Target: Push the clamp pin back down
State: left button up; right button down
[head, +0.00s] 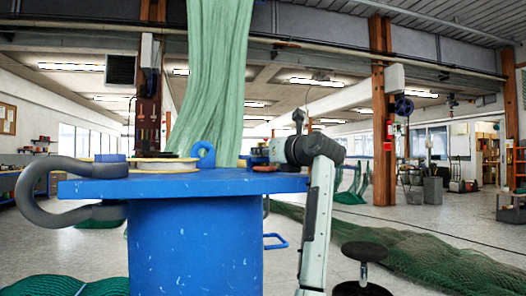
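A blue pin head (110,158) shows at the left end of the blue bench top (220,184). It sits at the upper eye of a thick grey U-shaped shackle (33,185), whose arms lie above and below the bench edge. I cannot tell how deep the pin sits. A blue ring (203,154) stands upright farther right on the bench. A pale arm of mine rises at the bench's right end. Its dark gripper end (298,122) seems to be near the top, well right of the pin. Its fingers are too small to read. No second gripper shows.
A pale flat spool (162,164) lies between pin and ring. A blue drum (196,245) carries the bench top. Green netting (217,70) hangs behind, and more net (430,255) lies on the floor at right. A black stool (363,252) stands right of the arm.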

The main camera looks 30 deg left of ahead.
pick_arm(q)
jog(key=o, duration=0.4)
jog(key=v, duration=1.2)
